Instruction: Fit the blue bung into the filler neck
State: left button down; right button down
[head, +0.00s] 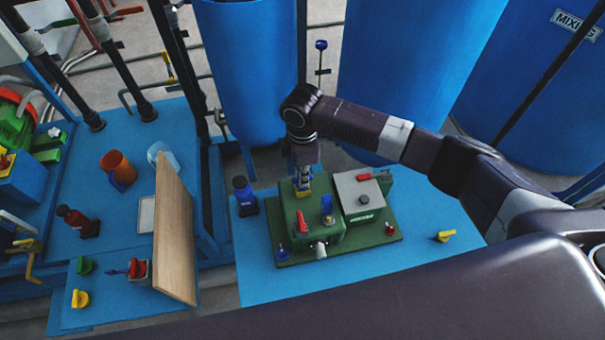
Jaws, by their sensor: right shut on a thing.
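My right gripper (303,178) points down over the back left of the green pressure unit (318,236). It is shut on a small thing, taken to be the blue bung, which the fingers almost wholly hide. A small yellow brass-like part (304,193), which may be the filler neck, shows right under the fingertips. I cannot tell whether the bung is in the neck or just above it. My left gripper is not in view.
The unit carries a red lever (301,222), a blue handle (327,204) and a grey lid (360,193) with a red handle. A dark blue bottle (243,195) stands to its left. A wooden board (174,235) stands further left.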

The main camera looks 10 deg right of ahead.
jog(key=shift+f, duration=0.6)
jog(key=c, duration=1.9)
grip_release()
jog(key=shift+c, duration=0.2)
notch_tip(320, 180, up, 12)
